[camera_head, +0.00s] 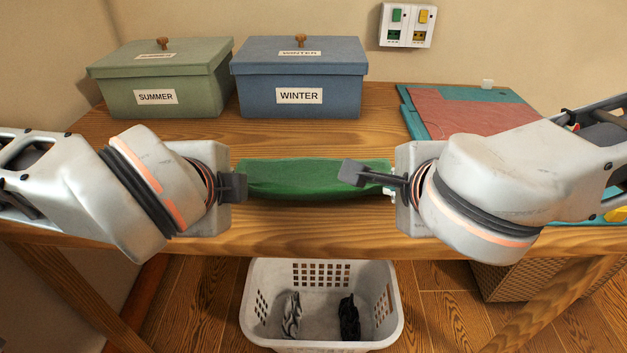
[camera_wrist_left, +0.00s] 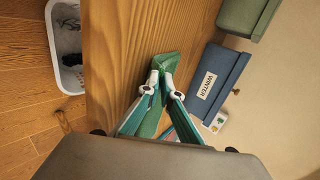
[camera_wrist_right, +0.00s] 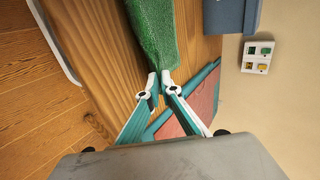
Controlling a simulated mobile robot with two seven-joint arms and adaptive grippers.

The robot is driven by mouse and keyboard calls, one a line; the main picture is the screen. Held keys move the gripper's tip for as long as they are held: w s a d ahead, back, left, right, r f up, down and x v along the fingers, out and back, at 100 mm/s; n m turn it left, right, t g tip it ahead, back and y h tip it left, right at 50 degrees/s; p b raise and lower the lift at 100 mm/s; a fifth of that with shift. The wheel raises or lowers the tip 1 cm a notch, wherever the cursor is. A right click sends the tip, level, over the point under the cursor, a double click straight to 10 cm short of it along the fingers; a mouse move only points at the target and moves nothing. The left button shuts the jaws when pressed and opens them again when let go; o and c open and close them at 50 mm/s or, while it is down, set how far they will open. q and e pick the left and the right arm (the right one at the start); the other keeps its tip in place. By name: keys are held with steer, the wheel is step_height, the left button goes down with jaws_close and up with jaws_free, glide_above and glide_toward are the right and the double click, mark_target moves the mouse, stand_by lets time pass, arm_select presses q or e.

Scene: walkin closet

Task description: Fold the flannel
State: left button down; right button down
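The green flannel (camera_head: 312,178) stretches as a narrow strip between my two grippers over the wooden table, its lower edge slightly bowed. It also shows in the left wrist view (camera_wrist_left: 165,65) and the right wrist view (camera_wrist_right: 154,32). My left gripper (camera_wrist_left: 160,78) has its fingertips together on the flannel's left end. My right gripper (camera_wrist_right: 160,78) has its fingertips together at the flannel's right end. The arms partly hide both ends in the head view. I cannot tell whether the strip's middle touches the table.
A green SUMMER box (camera_head: 160,82) and a blue WINTER box (camera_head: 300,85) stand at the table's back. A teal and red folding board (camera_head: 462,108) lies at the right, partly under my right arm.

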arm_select(q)
steer(key=shift+s+f+t, duration=0.2)
steer(key=shift+s+t, duration=0.2)
steer(key=shift+s, duration=0.05)
arm_select(e)
steer(key=shift+s+f+t, duration=0.25)
steer(key=shift+s+t, duration=0.15)
steer(key=shift+t, duration=0.1)
arm_select(q)
steer(key=c, duration=2)
jaws_free()
arm_select(e)
steer(key=c, duration=2)
jaws_free()
